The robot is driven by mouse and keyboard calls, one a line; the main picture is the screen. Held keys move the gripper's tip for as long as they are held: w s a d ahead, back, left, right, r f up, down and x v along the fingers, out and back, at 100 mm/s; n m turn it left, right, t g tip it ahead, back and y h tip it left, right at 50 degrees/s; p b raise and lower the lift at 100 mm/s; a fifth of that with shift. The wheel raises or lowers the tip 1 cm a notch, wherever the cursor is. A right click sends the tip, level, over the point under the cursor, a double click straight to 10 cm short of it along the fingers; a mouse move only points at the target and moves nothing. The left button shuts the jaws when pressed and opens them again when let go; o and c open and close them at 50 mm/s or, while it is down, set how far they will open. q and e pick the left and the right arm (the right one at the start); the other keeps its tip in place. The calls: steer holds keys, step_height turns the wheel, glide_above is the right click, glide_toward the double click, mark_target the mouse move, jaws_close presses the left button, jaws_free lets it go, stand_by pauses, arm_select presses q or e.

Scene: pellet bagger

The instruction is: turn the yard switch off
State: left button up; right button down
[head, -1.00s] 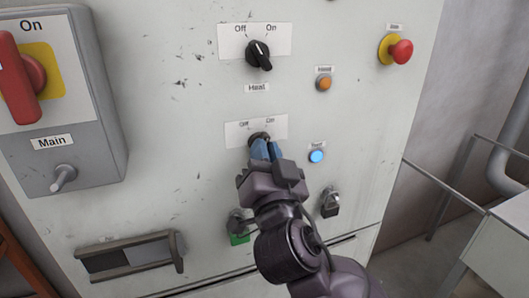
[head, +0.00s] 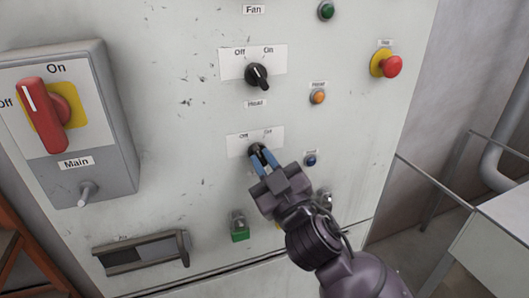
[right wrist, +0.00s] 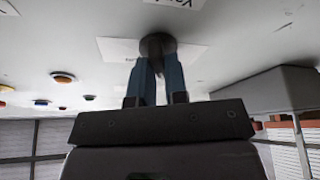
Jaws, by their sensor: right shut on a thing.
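The lower rotary switch has a black knob (head: 255,149) on a white plate (head: 274,141) marked Off and On. My right gripper (head: 262,158) has its blue fingers shut on this knob, and they hide most of it and its pointer. The right wrist view shows the dark round knob (right wrist: 158,44) between the two fingers (right wrist: 157,80). A partly cut-off label (right wrist: 185,2) shows by the plate there. A small blue lamp (head: 311,160) right of the switch looks dark. My left gripper is not in view.
Above is another black knob (head: 258,76) on an Off/On plate, with an orange lamp (head: 318,96) beside it. A red emergency button (head: 391,66) is at upper right. The main switch box (head: 70,125) with its red handle is at left. Padlocks hang below near my gripper.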

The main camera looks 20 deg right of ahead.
steer(key=shift+r+n+y+p, duration=0.1)
steer(key=shift+n+y+p, duration=0.35)
steer(key=shift+n, duration=0.35)
steer(key=c, duration=1.1)
jaws_free()
steer(key=shift+c, duration=0.2)
